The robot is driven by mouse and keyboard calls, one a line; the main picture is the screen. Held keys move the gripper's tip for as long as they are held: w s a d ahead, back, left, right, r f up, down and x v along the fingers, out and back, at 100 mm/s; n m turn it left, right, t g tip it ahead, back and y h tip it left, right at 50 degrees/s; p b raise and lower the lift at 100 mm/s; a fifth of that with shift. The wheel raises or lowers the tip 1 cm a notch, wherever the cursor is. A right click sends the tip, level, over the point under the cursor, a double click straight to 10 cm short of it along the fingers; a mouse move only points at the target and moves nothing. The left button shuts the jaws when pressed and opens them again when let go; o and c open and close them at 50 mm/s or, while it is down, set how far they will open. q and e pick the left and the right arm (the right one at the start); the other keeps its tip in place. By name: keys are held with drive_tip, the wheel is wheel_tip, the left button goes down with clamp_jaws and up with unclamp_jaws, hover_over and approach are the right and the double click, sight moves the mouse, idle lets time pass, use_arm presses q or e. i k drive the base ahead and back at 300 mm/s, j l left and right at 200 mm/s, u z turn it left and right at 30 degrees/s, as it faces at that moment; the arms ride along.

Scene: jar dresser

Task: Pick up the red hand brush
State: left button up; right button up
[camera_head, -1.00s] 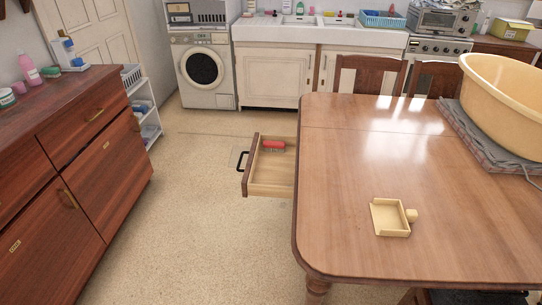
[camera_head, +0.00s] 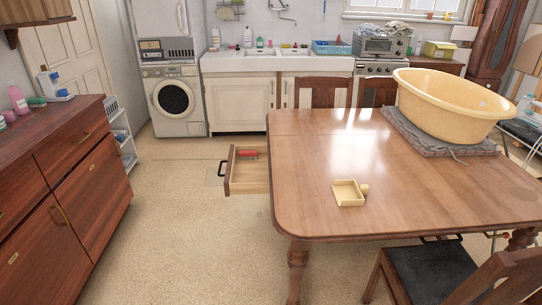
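The red hand brush (camera_head: 248,154) lies in an open drawer (camera_head: 249,186) on the left side of the wooden table. It sits near the drawer's back end, and only its red top shows clearly. The drawer has a dark handle on its left front. Neither of my grippers is in view.
A chair (camera_head: 440,270) stands at the lower right. A dark wooden dresser (camera_head: 60,190) stands left. The floor between dresser and table is clear.

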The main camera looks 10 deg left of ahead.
sight(252, 154)
drive_tip(key=z, duration=1.45)
drive_tip(key=j+z, duration=0.3)
drive_tip(key=j, duration=0.5)
drive_tip(key=k+j, duration=0.1)
drive_tip(key=j, duration=2.35)
drive_tip(key=k+j, duration=0.15)
drive_tip(key=j, duration=1.1)
